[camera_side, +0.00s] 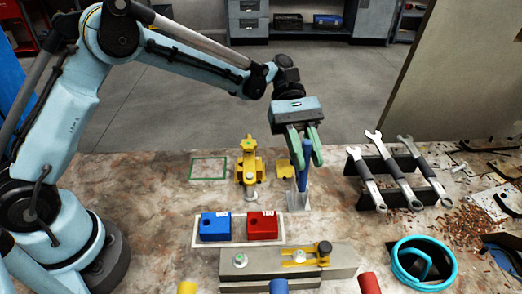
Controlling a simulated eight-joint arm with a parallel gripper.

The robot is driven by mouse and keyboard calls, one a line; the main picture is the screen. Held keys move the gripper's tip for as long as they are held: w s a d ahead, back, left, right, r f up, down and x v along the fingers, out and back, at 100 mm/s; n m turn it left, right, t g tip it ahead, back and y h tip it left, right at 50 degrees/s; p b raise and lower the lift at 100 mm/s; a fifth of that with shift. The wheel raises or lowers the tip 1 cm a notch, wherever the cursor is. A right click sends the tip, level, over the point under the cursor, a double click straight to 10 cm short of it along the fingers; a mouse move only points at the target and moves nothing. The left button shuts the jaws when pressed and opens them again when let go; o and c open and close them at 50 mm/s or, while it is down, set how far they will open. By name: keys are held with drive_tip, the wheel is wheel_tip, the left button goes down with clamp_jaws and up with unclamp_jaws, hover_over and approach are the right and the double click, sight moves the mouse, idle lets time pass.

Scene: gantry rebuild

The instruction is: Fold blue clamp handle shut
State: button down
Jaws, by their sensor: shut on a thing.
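The blue clamp handle (305,172) stands close to upright over a grey metal clamp base (303,196) on the bench. My gripper (307,158) points down from above, with its green fingers shut on the blue handle. The fingers hide part of the handle. A yellow clamp (248,170) stands just left of it, apart from my gripper.
A blue block (214,228) and a red block (262,226) sit on a white-edged plate in front. A grey bar (340,262) with yellow fittings lies nearer. Wrenches (398,172) lean on a dark rack at right, near a teal ring (399,262). A green square outline (208,168) is empty.

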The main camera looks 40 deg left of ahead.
sight(308, 144)
drive_tip(key=shift+w, duration=0.1)
idle(0.4)
drive_tip(key=c, duration=1)
unclamp_jaws()
drive_tip(key=shift+r, duration=0.3)
drive_tip(key=r, duration=0.4)
drive_tip(key=shift+s+d, duration=0.15)
drive_tip(key=shift+s, duration=0.1)
drive_tip(key=s+d+r, duration=0.2)
drive_tip(key=s, duration=0.1)
drive_tip(key=s+d+r, duration=0.2)
drive_tip(key=s, duration=0.1)
drive_tip(key=s+d+r, duration=0.2)
drive_tip(key=s, duration=0.1)
drive_tip(key=shift+s+r, duration=0.2)
drive_tip(key=shift+a, duration=0.1)
